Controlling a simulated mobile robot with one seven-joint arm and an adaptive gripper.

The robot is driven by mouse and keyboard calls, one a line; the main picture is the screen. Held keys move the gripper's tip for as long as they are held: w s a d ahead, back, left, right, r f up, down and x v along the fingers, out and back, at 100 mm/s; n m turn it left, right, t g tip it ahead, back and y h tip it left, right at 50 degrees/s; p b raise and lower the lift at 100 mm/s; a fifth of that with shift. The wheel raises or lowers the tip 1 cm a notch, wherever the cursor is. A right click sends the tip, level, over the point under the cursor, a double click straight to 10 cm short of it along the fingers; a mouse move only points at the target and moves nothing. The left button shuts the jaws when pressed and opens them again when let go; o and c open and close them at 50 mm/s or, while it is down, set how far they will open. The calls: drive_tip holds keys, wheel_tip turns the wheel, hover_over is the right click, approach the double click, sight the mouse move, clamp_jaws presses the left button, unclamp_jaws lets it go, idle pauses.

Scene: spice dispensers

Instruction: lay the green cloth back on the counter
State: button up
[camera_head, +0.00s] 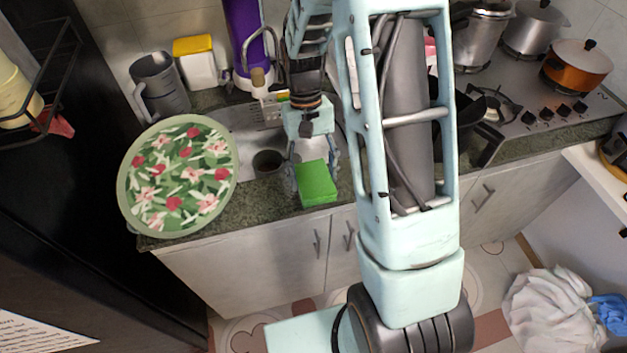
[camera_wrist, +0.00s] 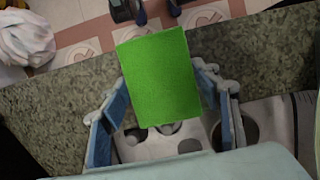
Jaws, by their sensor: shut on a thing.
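The green cloth (camera_head: 317,184) looks like a flat, stiff green block. It is between the fingers of my gripper (camera_head: 314,172), which is shut on it, over the front edge of the counter (camera_head: 262,212) by the sink. In the wrist view the cloth (camera_wrist: 158,75) fills the space between the two blue-padded fingers of my gripper (camera_wrist: 162,88), its far end reaching past the fingertips toward the counter edge. I cannot tell whether its underside touches the counter (camera_wrist: 65,100).
A big floral plate (camera_head: 180,178) stands left of the sink (camera_head: 245,140). A grey jug (camera_head: 160,85), a yellow-lidded container (camera_head: 197,62) and a purple dispenser (camera_head: 245,35) stand behind. The stove (camera_head: 520,100) with pots is at right. Bare counter shows in front of the sink.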

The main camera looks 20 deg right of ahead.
drive_tip(key=shift+f, duration=0.4)
drive_tip(key=shift+f, duration=0.2)
drive_tip(key=o, duration=1.2)
drive_tip(key=shift+c, duration=0.2)
drive_tip(key=shift+r, duration=0.35)
drive_tip(key=v, duration=1.1)
drive_tip(key=shift+r, duration=0.35)
